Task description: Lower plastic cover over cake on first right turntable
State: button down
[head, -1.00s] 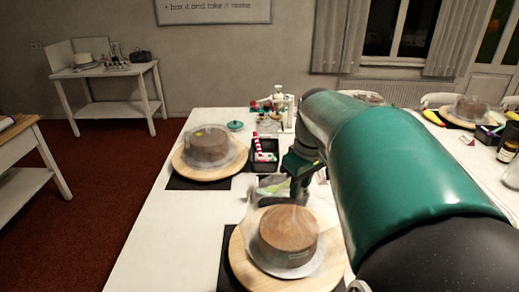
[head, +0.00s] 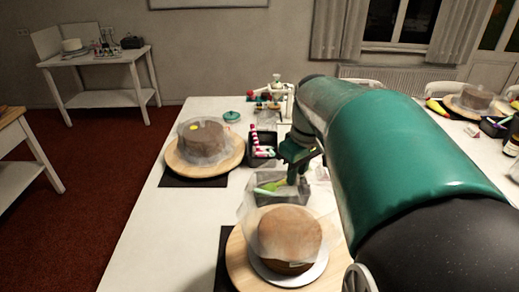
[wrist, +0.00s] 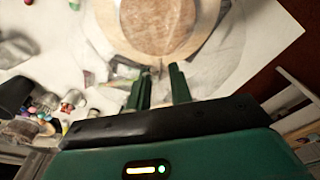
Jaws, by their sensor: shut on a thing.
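The near brown cake (head: 287,237) sits on a silver board on a round wooden turntable (head: 241,262) at the front of the white table. A clear plastic cover (head: 248,207) shows around and above its upper part, seemingly not level; its lower edge is hard to make out. My gripper (head: 294,181) is behind the cake, pointing down, shut on the cover's edge. In the wrist view my two fingers (wrist: 158,76) reach to that edge, with the cake top (wrist: 160,25) beyond them. The exact grip is too blurred to see.
A second covered cake (head: 203,140) stands on a turntable further back left. Another cake (head: 476,97) is at far right. The table's left strip is clear.

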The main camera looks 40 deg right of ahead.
aim_at(298, 182)
jog(key=shift+s+f, duration=0.3)
jog(key=shift+f, duration=0.35)
jog(key=shift+a+f, duration=0.1)
jog(key=shift+f, duration=0.9)
jog(key=shift+w+f, duration=0.1)
jog(key=shift+f, duration=6.35)
jog(key=c, duration=1.2)
grip_release()
jog(key=shift+o, duration=0.2)
